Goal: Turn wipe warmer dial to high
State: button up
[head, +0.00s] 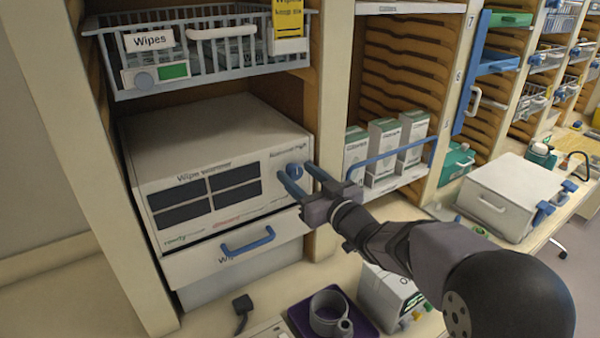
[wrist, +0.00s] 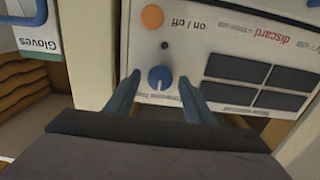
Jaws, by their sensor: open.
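The wipe warmer (head: 215,130) is a cream box in the left shelf bay, with several dark panels on its front. Its blue dial (head: 295,170) is at the upper right of the front face; the wrist view shows the dial (wrist: 160,78) round, with a pale pointer mark. My gripper (head: 297,178) is open at the dial. In the wrist view its two blue fingers (wrist: 158,90) stand either side of the dial, with gaps showing. Whether either finger touches it I cannot tell. The dial's setting is too small to read.
An orange on/off button (wrist: 152,17) sits near the dial. A drawer with a blue handle (head: 248,240) is below the warmer, and a wire wipes basket (head: 205,50) above. Glove boxes (head: 384,145) stand right. A purple tray (head: 301,318) is on the counter.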

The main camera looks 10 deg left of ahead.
jog(key=c, duration=1)
jog(key=shift+m, duration=0.4)
jog(key=m+p, duration=0.1)
jog(key=m, duration=0.2)
jog(key=shift+w+d, duration=0.1)
jog(key=shift+m+p, duration=0.75)
jog(key=shift+m, duration=1.35)
